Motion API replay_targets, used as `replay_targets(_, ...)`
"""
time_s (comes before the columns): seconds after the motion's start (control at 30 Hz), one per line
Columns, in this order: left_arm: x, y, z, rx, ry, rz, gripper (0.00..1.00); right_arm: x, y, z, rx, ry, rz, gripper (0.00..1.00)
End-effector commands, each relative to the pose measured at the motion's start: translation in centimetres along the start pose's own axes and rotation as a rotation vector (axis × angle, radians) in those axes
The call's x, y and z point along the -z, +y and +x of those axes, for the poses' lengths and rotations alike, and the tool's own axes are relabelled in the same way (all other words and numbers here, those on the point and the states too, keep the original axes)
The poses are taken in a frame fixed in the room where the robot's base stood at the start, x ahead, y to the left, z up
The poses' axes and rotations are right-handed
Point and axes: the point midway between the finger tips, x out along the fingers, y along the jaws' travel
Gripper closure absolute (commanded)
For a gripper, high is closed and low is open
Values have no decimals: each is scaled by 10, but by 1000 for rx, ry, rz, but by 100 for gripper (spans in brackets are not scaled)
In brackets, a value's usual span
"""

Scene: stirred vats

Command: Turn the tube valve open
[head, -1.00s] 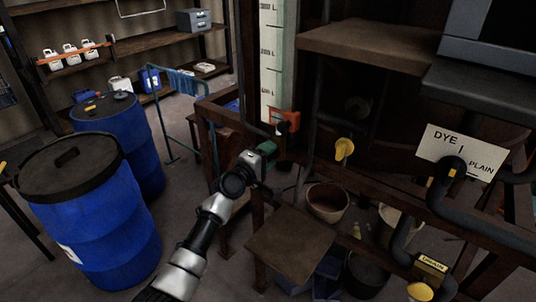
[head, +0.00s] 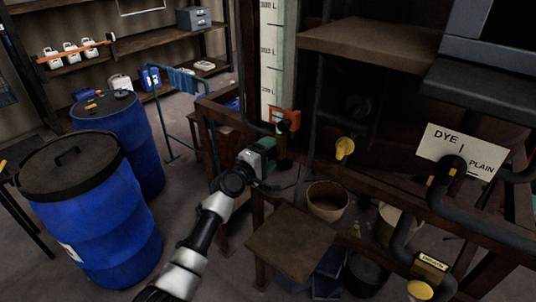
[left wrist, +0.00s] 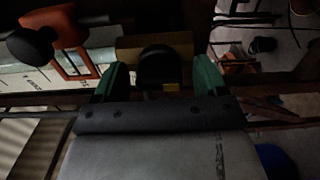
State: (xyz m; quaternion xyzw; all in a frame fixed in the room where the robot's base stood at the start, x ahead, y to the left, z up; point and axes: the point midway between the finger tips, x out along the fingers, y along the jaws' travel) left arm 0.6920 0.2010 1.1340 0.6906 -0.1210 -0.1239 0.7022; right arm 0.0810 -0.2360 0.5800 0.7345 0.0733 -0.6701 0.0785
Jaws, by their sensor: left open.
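A pale sight tube panel with litre marks (head: 271,60) stands upright in the middle of the head view. An orange-red fitting with a black knob (head: 287,119) sits at its foot; it also shows at the upper left of the left wrist view (left wrist: 72,62). My left gripper (head: 270,153) has green fingers and is just below this fitting in the head view. In the left wrist view my left gripper (left wrist: 160,78) is open, with a dark rounded part (left wrist: 159,66) on a tan block showing between its fingers. I cannot tell whether they touch it. My right gripper is out of view.
Blue drums (head: 90,215) stand at the left. A rusty frame (head: 215,112) and a low brown stand (head: 290,242) are close to my left arm. A yellow valve handle (head: 345,147) and a dye sign (head: 458,150) are to the right, with dark pipes near them.

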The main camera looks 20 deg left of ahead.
Motion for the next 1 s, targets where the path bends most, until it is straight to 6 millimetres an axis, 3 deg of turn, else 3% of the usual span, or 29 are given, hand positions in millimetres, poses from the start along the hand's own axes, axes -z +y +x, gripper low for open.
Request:
replay_targets(0.23,0,0,-10,-2,0,0,28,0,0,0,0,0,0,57)
replay_targets(0.7,0,-2,-90,0,1,1,28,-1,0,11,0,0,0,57)
replay_targets(1.0,0,0,-108,0,0,1,28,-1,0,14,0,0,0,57)
